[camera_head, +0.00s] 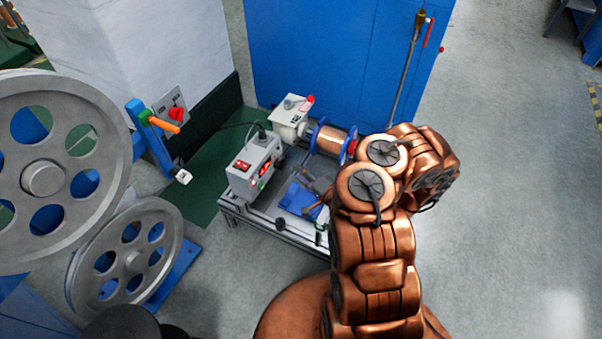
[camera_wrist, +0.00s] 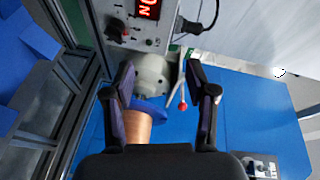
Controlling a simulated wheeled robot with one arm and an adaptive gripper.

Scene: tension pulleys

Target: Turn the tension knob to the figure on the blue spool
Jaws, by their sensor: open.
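A spool of copper-coloured wire with blue flanges (camera_head: 328,141) sits beside a pale motor housing (camera_head: 289,117) on a low metal-frame bench. The spool (camera_wrist: 138,127) also shows in the wrist view, partly behind my left finger. I can read no figure on it. A grey control box (camera_head: 255,165) stands at the bench's left side. In the wrist view, its panel carries a dark knob (camera_wrist: 116,29) beside a lit red display (camera_wrist: 148,9). My gripper (camera_wrist: 160,66) is open and empty, its fingers apart below the panel. In the head view my arm hides it.
A red-tipped lever (camera_wrist: 182,104) stands near the housing. Tools lie on a blue mat (camera_head: 299,197) on the bench. Large grey pulleys (camera_head: 42,178) stand at left, near an orange handle (camera_head: 163,125). Open floor (camera_head: 510,190) lies at right.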

